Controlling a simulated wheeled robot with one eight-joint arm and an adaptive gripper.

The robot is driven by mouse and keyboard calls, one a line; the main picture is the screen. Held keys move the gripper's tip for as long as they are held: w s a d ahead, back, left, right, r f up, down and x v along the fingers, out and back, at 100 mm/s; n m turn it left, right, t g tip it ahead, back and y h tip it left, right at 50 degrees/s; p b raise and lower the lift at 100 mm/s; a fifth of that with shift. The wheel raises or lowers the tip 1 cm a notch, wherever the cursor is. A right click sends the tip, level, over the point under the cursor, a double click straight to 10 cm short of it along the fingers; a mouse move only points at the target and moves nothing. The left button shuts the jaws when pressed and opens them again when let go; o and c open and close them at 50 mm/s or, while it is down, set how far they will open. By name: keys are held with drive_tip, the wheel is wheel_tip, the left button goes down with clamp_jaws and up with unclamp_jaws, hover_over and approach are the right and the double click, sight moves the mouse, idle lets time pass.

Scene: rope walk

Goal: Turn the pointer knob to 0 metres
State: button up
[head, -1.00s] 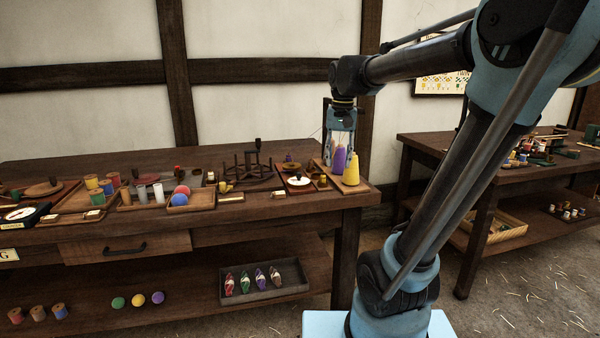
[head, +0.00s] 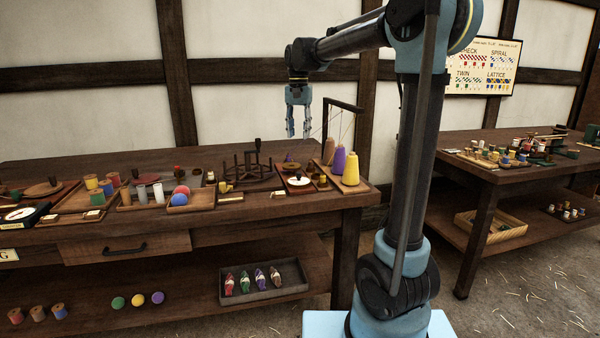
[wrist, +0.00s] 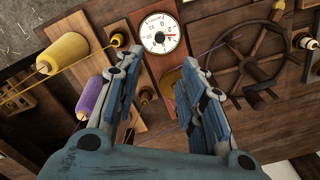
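A round white dial (wrist: 159,33) with dark marks, a small dark centre and a red mark at its right sits on a reddish-brown board in the wrist view. It also shows as a white disc (head: 299,181) on the bench in the head view. The pointer's exact reading is too small to tell. My gripper (wrist: 162,65) is open and empty, its fingers on either side below the dial in the wrist view. In the head view my gripper (head: 298,134) hangs well above the bench, touching nothing.
Yellow (head: 351,170) and purple (head: 339,162) thread cones stand right of the dial, under a dark post with threads. A dark spoked reel (head: 248,170) stands left of it. Another white dial (head: 20,213) lies at the far left.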

sight(299, 176)
wheel_tip(299, 176, down, 15)
drive_tip(key=shift+f, duration=0.1)
idle(0.4)
clamp_jaws()
